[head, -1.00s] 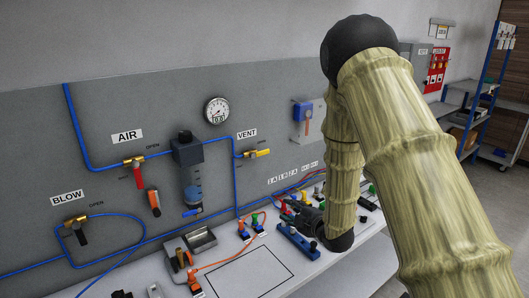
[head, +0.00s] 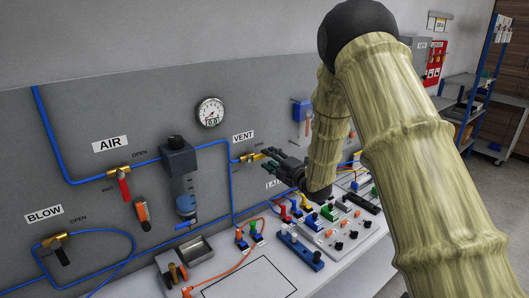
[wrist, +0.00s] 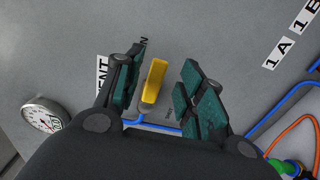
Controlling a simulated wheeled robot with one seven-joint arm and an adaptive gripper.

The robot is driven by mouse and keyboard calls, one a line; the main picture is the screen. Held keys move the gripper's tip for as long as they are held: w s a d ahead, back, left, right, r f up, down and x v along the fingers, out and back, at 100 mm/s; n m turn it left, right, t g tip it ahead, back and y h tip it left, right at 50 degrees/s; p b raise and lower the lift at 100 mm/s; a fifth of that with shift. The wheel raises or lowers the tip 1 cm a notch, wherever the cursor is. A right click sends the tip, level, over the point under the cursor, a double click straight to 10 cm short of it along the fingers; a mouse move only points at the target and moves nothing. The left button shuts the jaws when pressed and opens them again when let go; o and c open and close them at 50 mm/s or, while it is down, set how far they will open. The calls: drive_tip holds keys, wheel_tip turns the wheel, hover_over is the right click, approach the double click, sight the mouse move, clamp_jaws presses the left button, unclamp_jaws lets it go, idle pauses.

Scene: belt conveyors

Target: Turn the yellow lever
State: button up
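The yellow lever (wrist: 154,80) is on the valve labelled VENT (head: 243,136) on the grey wall panel. In the wrist view it lies between my two finger pads, with a gap on both sides. My gripper (head: 268,160) is open and empty, just to the right of the VENT valve in the head view. Its fingers cover part of the lever there. It also shows in the wrist view (wrist: 165,66). No contact with the lever shows.
A pressure gauge (head: 210,112) is above left of the valve. Blue tubing (head: 110,178) runs along the panel. Red-handled (head: 124,187) and black-handled valves are further left.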

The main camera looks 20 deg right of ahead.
sight(265, 156)
drive_tip(key=shift+p+x, duration=0.55)
drive_tip(key=shift+x, duration=1.15)
drive_tip(key=shift+r, duration=0.1)
clamp_jaws()
